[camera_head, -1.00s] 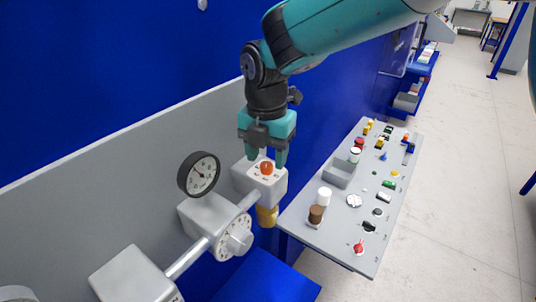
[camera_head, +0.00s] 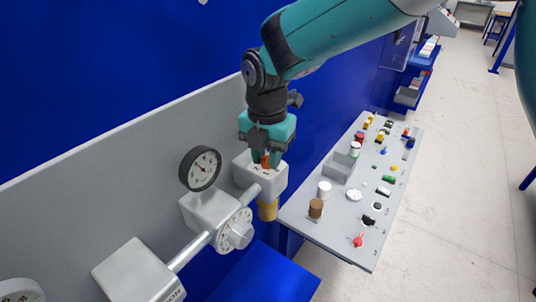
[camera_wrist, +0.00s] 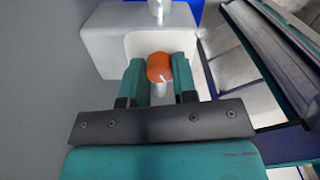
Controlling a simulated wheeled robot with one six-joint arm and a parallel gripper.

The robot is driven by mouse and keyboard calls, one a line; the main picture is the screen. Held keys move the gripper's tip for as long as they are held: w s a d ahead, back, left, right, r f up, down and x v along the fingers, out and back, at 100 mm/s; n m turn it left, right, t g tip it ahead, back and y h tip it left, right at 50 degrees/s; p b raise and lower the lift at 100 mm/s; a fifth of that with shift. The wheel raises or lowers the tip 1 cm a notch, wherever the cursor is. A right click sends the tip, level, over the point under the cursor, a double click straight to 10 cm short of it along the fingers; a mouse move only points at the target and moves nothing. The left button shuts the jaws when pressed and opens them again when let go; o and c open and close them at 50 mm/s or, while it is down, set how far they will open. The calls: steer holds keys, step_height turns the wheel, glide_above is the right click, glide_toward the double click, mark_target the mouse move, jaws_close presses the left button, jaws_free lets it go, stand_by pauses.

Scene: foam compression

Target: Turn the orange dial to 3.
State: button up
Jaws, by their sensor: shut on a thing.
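The orange dial (camera_wrist: 160,68) stands on top of a light grey box (camera_wrist: 102,42), with a small white mark on its near side in the wrist view. In the head view the dial (camera_head: 265,161) shows only partly between my fingers. My gripper (camera_head: 267,160) points down over the box (camera_head: 276,186) and is shut on the dial, one finger on each side. In the wrist view my gripper's teal fingers (camera_wrist: 159,75) flank the dial. The numbers around the dial cannot be read in either view.
A round gauge (camera_head: 200,168) and a grey unit with a white numbered dial (camera_head: 235,233) stand left of the box, joined by pipes. A slanted grey panel (camera_head: 335,225) with several coloured knobs and buttons is at right.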

steer(key=m, duration=0.5)
steer(key=shift+d+m, duration=0.1)
steer(key=shift+m, duration=0.3)
steer(key=m, duration=1.2)
steer(key=shift+s+m, duration=0.1)
steer(key=shift+m, duration=0.3)
steer(key=m, duration=0.5)
steer(key=shift+s+f, duration=0.1)
steer(key=o, duration=0.9)
